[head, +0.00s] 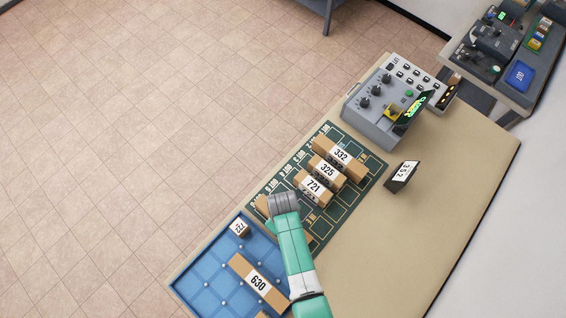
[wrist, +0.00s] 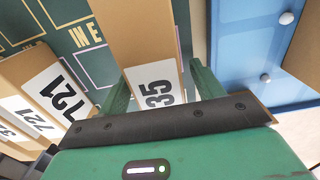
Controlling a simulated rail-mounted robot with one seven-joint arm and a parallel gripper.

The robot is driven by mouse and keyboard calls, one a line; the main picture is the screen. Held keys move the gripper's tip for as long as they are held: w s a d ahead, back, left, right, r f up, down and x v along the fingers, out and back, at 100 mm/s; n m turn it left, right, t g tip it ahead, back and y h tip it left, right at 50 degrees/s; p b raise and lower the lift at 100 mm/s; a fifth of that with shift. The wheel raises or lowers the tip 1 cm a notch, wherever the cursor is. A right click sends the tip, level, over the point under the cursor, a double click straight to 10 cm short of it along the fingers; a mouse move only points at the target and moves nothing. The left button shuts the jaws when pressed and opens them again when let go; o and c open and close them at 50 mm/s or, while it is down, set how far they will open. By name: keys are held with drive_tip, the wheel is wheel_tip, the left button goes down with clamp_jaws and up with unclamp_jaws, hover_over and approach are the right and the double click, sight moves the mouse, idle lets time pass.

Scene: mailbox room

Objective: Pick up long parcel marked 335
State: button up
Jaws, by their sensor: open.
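A long cardboard parcel (wrist: 135,35) with a white label runs up the middle of the wrist view. The label's visible digits read "35"; the rest is hidden behind my gripper's body. My gripper (wrist: 160,85) is open, with one green finger on each side of this parcel; I cannot tell whether they touch it.
Parcels 721 (head: 314,186), 325 (head: 327,169) and 332 (head: 341,155) lie close by on the green mat (head: 372,166). Parcel 630 (head: 257,281) and a small box (head: 240,227) are on the blue tray (head: 205,279). A dark 352 block (head: 402,175) and a grey control panel (head: 378,112) stand beyond. The table's right side is clear.

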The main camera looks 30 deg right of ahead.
drive_tip(key=c, duration=1.3)
drive_tip(key=shift+r, duration=0.1)
